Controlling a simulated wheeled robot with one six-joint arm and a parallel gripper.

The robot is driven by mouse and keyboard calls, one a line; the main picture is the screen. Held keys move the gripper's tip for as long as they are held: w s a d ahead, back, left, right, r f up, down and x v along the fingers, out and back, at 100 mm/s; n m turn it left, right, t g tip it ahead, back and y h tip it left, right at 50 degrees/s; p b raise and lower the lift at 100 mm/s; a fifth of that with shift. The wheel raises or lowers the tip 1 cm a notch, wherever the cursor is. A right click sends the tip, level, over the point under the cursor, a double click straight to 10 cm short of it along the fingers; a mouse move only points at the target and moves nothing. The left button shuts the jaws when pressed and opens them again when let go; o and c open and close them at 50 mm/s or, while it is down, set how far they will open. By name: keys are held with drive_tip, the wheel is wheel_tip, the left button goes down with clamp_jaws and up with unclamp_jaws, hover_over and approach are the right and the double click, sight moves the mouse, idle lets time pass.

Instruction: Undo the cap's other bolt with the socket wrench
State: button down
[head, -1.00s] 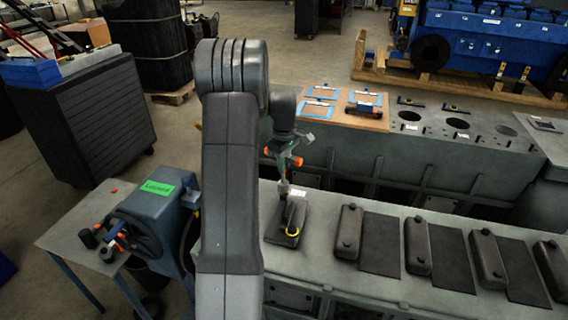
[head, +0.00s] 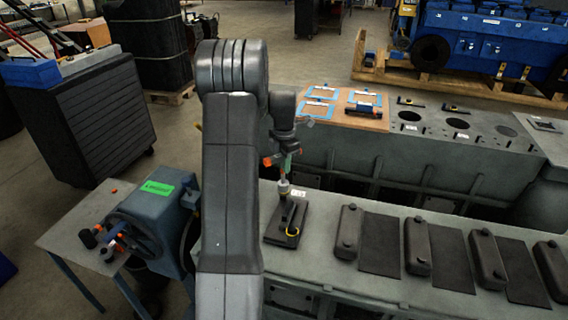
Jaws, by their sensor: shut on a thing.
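My gripper (head: 281,160) is at the end of my arm, pointing down over the near engine block. It is shut on the socket wrench (head: 284,186), which hangs upright below it. The wrench's lower end is at the dark cap (head: 289,213) at the left end of the block top. I cannot tell whether the socket sits on a bolt head. The bolts themselves are too small or hidden to make out.
Several other dark caps (head: 418,246) stand in a row to the right on the near block (head: 330,248). Behind is a second block with a wooden board (head: 340,118). A small table (head: 75,232) and a blue machine (head: 160,215) stand at the left.

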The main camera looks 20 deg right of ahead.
drive_tip(key=n, duration=0.5)
drive_tip(key=shift+w+n, duration=0.1)
drive_tip(key=shift+n, duration=0.2)
drive_tip(key=shift+r, duration=0.1)
